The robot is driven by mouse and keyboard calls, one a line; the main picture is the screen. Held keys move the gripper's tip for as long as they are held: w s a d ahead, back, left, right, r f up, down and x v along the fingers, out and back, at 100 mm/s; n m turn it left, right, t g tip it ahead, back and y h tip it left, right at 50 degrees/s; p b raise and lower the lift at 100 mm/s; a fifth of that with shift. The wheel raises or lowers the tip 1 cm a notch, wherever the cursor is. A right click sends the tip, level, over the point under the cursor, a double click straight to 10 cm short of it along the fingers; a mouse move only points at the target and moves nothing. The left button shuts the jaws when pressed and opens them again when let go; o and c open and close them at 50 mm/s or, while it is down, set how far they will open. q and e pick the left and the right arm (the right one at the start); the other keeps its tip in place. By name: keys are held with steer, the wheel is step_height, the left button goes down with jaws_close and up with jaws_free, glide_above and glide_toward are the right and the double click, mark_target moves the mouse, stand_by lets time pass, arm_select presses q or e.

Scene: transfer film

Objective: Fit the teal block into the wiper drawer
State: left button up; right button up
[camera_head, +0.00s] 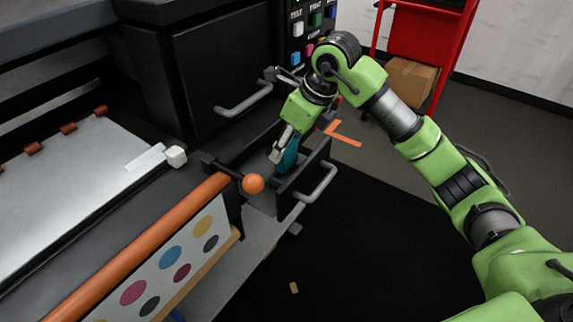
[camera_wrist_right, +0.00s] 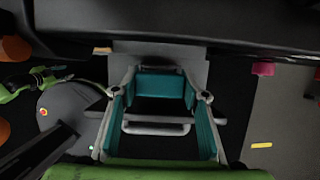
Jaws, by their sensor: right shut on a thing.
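My right gripper (camera_head: 284,148) reaches down from the upper right and is shut on the teal block (camera_head: 288,158). The block is held at the pulled-out wiper drawer, just behind its dark front panel (camera_head: 303,181), which hides its lower end. I cannot tell how deep it sits or whether it touches the drawer. In the right wrist view, teal surfaces (camera_wrist_right: 160,85) show between my two fingers, and the drawer's grey handle (camera_wrist_right: 155,125) shows beyond them. The handle also shows in the head view (camera_head: 321,184). My left gripper is not in view.
An orange knob (camera_head: 253,184) and a copper-coloured roller (camera_head: 150,243) lie left of the drawer, above a sheet with coloured dots (camera_head: 180,265). A dark cabinet with a handle (camera_head: 244,98) stands behind. A red cart (camera_head: 422,35) stands back right. Dark floor in front is mostly clear.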

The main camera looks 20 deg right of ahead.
mark_target(286, 160)
step_height(286, 160, down, 5)
steer(key=shift+r, duration=0.2)
steer(key=shift+f, duration=0.1)
arm_select(q)
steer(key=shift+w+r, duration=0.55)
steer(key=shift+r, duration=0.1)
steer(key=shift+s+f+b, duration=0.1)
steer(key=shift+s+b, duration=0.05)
steer(key=shift+b, duration=0.15)
arm_select(e)
steer(key=shift+f, duration=0.1)
steer(key=o, duration=1.1)
steer(key=shift+o, duration=0.2)
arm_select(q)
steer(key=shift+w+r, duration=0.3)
